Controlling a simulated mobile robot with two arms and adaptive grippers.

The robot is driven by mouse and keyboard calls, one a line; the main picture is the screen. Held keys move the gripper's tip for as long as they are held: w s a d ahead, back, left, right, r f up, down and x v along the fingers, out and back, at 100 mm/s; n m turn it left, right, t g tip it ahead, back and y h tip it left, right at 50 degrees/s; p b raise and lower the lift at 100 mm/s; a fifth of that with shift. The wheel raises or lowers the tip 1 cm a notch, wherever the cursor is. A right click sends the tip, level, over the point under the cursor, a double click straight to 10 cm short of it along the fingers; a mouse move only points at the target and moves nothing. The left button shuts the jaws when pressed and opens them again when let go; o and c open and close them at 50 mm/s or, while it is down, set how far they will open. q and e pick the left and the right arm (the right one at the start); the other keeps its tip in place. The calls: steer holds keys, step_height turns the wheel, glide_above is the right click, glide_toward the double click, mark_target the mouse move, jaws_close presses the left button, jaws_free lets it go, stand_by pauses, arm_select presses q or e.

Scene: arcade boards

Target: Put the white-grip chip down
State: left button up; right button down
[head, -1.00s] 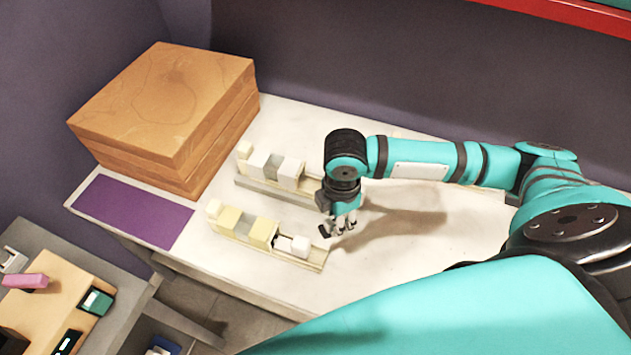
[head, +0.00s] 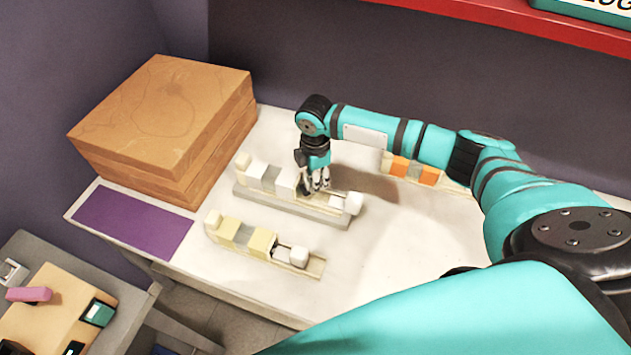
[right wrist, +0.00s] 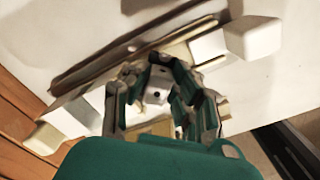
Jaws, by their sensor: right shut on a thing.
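My right gripper (head: 317,186) points down over the right half of the middle rail (head: 292,208), among its blocks. In the right wrist view, the fingers (right wrist: 158,85) are closed around a small white piece with a dark spot (right wrist: 157,92), which I take to be the white-grip chip. In the head view the fingers hide most of it. I cannot tell whether it touches the rail. White and grey blocks (head: 265,174) stand on the rail left of the gripper. A white cube (head: 353,203) sits at its right end. My left gripper is not in view.
A front rail (head: 312,268) carries cream blocks and a white cube (head: 298,257). A rail with orange blocks (head: 399,168) lies behind my right forearm. A wooden box stack (head: 160,115) and a purple mat (head: 133,222) are on the left. The table's right front is clear.

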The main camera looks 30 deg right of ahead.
steer(key=shift+s+f+p, duration=0.1)
steer(key=shift+f+p, duration=0.35)
steer(key=shift+p, duration=0.15)
steer(key=shift+f, duration=0.45)
steer(key=shift+f, duration=0.1)
steer(key=shift+f, duration=0.15)
steer(key=c, duration=1.1)
jaws_free()
